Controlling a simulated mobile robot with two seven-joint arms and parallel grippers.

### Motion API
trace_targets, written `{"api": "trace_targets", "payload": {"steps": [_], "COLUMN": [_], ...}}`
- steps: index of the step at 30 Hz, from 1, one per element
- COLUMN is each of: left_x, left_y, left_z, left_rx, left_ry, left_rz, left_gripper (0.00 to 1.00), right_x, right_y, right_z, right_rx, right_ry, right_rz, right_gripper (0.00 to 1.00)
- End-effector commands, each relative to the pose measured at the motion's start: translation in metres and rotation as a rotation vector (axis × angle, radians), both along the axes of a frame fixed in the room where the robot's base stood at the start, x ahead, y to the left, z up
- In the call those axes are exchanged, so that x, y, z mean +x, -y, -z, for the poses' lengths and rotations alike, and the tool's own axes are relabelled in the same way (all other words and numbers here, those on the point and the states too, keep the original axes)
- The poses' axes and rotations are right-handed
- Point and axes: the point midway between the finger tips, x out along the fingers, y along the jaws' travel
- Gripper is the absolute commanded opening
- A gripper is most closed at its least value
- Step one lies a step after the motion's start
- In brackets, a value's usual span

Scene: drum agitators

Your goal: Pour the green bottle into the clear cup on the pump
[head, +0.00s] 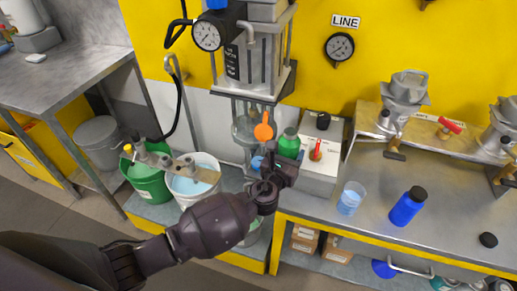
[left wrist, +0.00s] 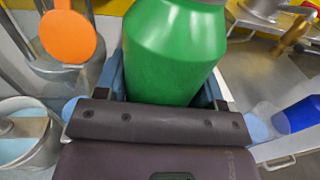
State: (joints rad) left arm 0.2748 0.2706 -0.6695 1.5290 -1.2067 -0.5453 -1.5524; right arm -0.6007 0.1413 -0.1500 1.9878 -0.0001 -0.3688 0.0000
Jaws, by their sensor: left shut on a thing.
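The green bottle (head: 289,147) is held by my left gripper (head: 275,168) in front of the pump and looks about upright in the head view. In the left wrist view the green bottle (left wrist: 175,50) fills the space between the blue fingers of my left gripper (left wrist: 163,88). Its top is cut off there. A clear cup (head: 243,131) is under the pump body (head: 252,60), just left of the bottle, behind an orange round paddle (head: 263,131). The cup is partly hidden and its contents are unclear. My right gripper does not show.
A grey box with a red lever (head: 316,150) stands right behind the bottle. A clear cup of blue liquid (head: 350,199) and a blue bottle (head: 407,207) stand on the bench to the right. A green bucket (head: 146,182) and a white bucket (head: 194,184) are at left.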

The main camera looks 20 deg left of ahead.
Motion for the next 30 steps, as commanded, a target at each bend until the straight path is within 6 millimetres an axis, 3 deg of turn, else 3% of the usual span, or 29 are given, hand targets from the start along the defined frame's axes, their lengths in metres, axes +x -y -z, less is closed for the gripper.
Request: {"api": "trace_targets", "payload": {"steps": [16,30], "left_x": [0.004,0.005], "left_y": [0.006,0.002], "left_z": [0.001,-0.003], "left_rx": [-0.009,-0.199], "left_ry": [-0.002,-0.047], "left_rz": [0.009,0.008], "left_gripper": [0.3,0.3], "right_x": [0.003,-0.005], "right_y": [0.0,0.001], "right_z": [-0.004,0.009], "right_rx": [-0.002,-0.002], "right_ry": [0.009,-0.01], "right_rz": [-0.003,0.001], "right_gripper": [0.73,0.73]}}
